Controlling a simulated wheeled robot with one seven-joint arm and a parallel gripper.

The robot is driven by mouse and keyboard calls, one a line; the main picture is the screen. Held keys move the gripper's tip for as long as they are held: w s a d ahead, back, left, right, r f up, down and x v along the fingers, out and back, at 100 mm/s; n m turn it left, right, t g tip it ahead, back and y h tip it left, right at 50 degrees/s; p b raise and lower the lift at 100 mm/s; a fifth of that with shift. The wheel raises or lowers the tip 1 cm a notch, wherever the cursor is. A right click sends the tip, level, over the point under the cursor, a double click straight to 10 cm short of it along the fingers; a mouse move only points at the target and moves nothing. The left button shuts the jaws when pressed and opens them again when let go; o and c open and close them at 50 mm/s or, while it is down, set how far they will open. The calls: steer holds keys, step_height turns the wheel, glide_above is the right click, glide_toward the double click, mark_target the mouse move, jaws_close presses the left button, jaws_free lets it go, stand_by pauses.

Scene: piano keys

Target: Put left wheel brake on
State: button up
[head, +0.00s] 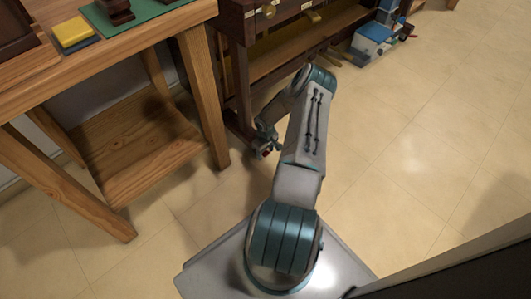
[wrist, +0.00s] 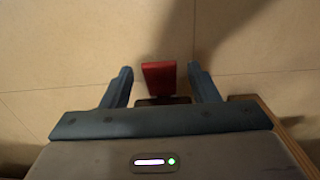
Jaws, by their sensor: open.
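The left wheel brake shows as a red lever (wrist: 159,77) in the wrist view, with a dark part at its near end. My gripper (wrist: 161,80) is open, with one blue finger on each side of the red lever and a gap on both sides. Whether the fingers are level with the lever in height I cannot tell. In the head view a small red bit (head: 267,152) shows low at the foot of the dark wooden piano (head: 240,75), beside a caster. My arm reaches down there and hides most of my gripper.
A wooden table (head: 205,90) with a lower shelf stands left of the piano. A yellow and blue block (head: 74,33) and a green mat (head: 150,8) lie on it. Blue and white boxes (head: 372,40) sit on the floor at the back. The tiled floor at right is clear.

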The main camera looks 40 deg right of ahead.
steer(key=c, duration=1)
steer(key=shift+s+f+t, duration=0.1)
steer(key=shift+t, duration=0.2)
steer(key=shift+s+f+t, duration=0.2)
steer(key=shift+f+t, duration=0.15)
steer(key=shift+t, duration=0.4)
steer(key=shift+s+f+t, duration=0.2)
steer(key=shift+f+t, duration=0.15)
steer(key=shift+t, duration=0.4)
steer(key=shift+s+f+t+b, duration=0.1)
steer(key=shift+f+t+b, duration=0.35)
steer(key=shift+t, duration=0.35)
steer(key=shift+f+t+b, duration=0.2)
steer(key=shift+t+b, duration=0.35)
steer(key=shift+t, duration=0.25)
steer(key=shift+d+y, duration=0.1)
steer(key=shift+y, duration=0.2)
